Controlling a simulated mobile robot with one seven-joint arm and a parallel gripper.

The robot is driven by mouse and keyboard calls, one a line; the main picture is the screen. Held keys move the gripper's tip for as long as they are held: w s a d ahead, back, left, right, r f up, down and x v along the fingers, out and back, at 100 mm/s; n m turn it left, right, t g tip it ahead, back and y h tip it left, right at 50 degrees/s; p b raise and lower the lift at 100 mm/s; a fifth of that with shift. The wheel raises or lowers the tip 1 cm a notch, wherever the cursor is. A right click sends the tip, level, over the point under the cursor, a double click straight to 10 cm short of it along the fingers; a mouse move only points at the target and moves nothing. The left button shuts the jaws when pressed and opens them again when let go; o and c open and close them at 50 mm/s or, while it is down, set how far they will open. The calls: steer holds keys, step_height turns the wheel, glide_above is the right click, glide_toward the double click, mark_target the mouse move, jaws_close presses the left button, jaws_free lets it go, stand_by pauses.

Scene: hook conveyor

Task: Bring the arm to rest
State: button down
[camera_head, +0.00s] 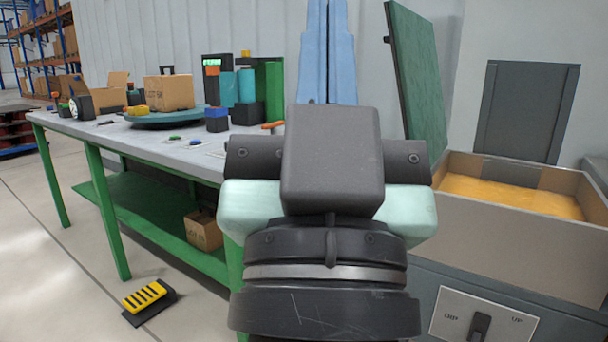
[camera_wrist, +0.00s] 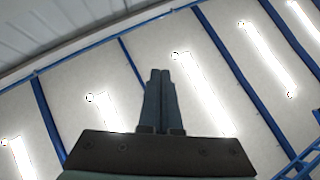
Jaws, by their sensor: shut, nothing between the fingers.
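My gripper (camera_head: 327,12) points upward in front of the head camera, its two light blue fingers side by side and cut off by the top edge. In the wrist view, my gripper (camera_wrist: 160,75) shows its two fingers together with nothing between them, against the ceiling. The dark wrist block and pale green parts of my arm fill the middle of the head view. They hide part of the workbench's right end.
A green-legged workbench (camera_head: 135,137) on the left bears a carton (camera_head: 170,93), a blue-green round plate and other items. A yellow-striped pedal (camera_head: 146,295) lies on the floor. An open bin (camera_head: 490,217) with orange-yellow contents and a raised green panel (camera_head: 416,80) stand at right.

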step_height(320, 180, up, 40)
steer(key=s+a+n+y+p, duration=0.1)
steer(key=p, duration=3.6)
steer(key=shift+r, duration=0.25)
